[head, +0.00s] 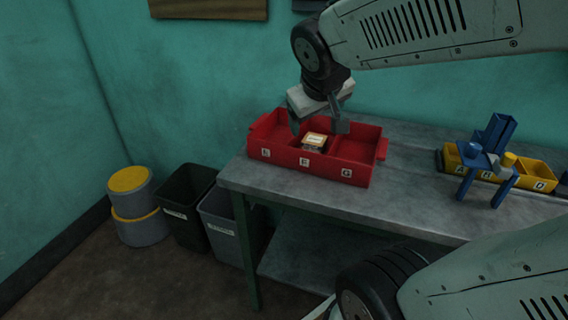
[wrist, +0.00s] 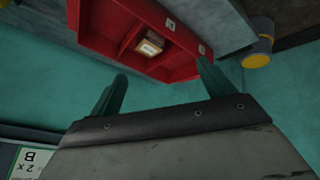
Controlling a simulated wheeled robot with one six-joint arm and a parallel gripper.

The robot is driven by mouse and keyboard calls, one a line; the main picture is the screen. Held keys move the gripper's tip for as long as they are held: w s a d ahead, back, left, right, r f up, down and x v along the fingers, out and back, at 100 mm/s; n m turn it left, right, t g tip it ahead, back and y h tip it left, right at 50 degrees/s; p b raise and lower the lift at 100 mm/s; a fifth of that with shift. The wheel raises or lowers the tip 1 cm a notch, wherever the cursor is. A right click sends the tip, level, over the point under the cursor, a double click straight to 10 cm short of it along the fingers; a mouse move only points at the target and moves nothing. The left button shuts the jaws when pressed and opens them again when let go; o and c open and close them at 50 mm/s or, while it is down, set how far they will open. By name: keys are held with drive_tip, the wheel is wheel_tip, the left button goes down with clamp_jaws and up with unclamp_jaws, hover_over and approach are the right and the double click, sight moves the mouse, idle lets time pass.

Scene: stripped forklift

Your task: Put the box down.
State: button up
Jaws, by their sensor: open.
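A small box (head: 314,139) with a pale top and a brown edge sits in the middle compartment of the red tray (head: 342,170) on the workbench. The box also shows inside the red tray in the wrist view (wrist: 150,46). My gripper (head: 318,126) is above the tray, with its two fingers spread. In the wrist view the fingers (wrist: 161,72) are apart with nothing between them, and the box lies beyond their tips. The compartments on either side of the box look empty. The lower part of the box is hidden by the tray's front wall.
The grey workbench (head: 415,190) has free room right of the red tray. Farther right stand a yellow tray (head: 536,171) and a blue fixture (head: 489,157). Two bins (head: 184,207) and yellow-lidded cans (head: 132,192) stand on the floor at left. A teal wall is behind.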

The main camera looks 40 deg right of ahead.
drive_tip(key=s+a+f+n+g+y, duration=0.1)
drive_tip(key=s+a+g+y, duration=0.3)
drive_tip(key=s+a, duration=0.8)
drive_tip(key=shift+s+f, duration=0.45)
drive_tip(key=shift+f, duration=0.2)
